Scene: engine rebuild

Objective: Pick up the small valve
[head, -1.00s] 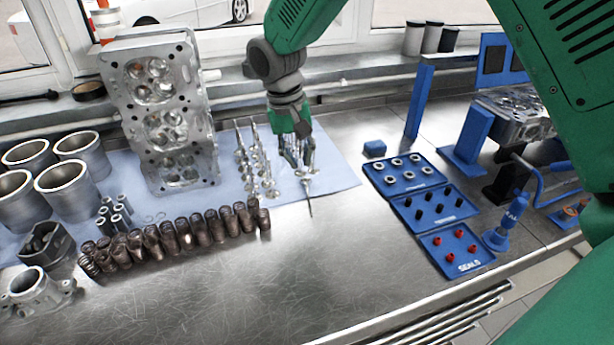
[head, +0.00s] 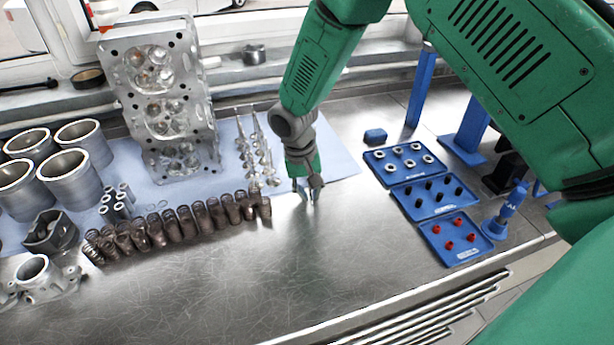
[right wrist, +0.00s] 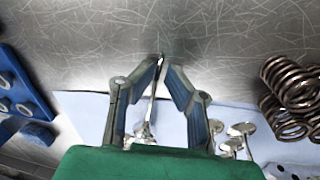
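My right gripper (head: 310,198) points down over the bare bench, just in front of the blue mat. In the right wrist view its fingers (right wrist: 160,72) are drawn together at the tips around the stem of a small silver valve (right wrist: 150,106). The valve's round head lies back toward the palm. In the head view the fingers mostly hide this valve. Other valves (head: 257,150) stand in rows on the mat to the left of my gripper, and some show in the right wrist view (right wrist: 236,137). My left gripper is not in view.
A row of dark springs (head: 185,225) lies left of my gripper. A cylinder head (head: 163,110) stands behind them. The front middle of the metal bench (head: 300,270) is clear.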

